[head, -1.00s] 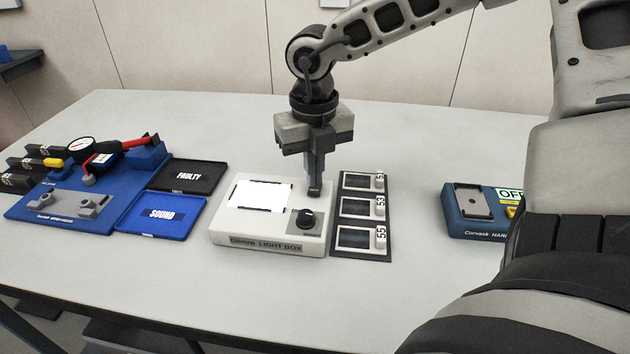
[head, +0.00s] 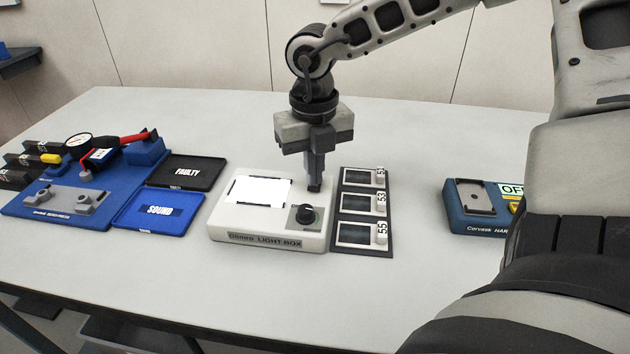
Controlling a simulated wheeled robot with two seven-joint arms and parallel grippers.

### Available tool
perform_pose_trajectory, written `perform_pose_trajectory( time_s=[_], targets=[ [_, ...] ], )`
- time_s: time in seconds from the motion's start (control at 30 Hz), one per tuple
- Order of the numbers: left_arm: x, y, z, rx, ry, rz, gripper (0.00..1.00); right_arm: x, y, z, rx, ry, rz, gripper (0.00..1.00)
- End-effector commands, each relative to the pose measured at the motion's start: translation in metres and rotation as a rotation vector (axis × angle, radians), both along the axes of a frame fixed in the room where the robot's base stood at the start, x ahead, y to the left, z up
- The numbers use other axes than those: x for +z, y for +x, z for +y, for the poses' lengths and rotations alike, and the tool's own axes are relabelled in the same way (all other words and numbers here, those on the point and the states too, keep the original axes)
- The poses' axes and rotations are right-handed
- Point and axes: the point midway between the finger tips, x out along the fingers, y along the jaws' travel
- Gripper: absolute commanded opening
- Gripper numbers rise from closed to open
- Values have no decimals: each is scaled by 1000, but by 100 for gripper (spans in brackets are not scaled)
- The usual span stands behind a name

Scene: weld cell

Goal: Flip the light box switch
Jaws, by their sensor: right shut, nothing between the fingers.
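The light box (head: 222,222) is a white box on the table, with a bright white panel (head: 258,190) on its top. Its switch, a round black knob (head: 305,214), sits on a grey plate at the box's front right. My right gripper (head: 314,188) points down at the back right part of the box, just behind the knob. Its fingers are shut with nothing between them. I cannot tell whether the fingertips touch the box or the knob. My left gripper is out of view.
A dark rack with several film frames (head: 362,204) stands close at the box's right. Black FAULTY (head: 188,172) and blue SOUND (head: 160,210) trays and a blue bench press (head: 75,200) are left. A blue hardness tester (head: 475,205) is right. The table front is clear.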

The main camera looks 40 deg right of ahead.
Motion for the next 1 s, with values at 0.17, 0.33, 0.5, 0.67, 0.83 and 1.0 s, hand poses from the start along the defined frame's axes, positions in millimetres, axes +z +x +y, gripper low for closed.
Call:
perform_pose_trajectory(
  time_s=[0.17,0.33,0.5,0.67,0.83,1.0],
  targets=[
    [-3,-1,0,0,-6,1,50,-4,0,0,0,0,0,0],
    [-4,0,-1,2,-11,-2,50,-6,0,0,0,0,0,0],
    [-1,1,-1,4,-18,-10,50,-8,0,0,0,0,0,0],
    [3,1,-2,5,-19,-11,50,-1,0,0,0,0,-1,0],
    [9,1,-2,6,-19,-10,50,13,1,0,1,-1,-3,0],
    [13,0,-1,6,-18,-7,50,27,0,0,0,-1,-2,0]
  ],
)
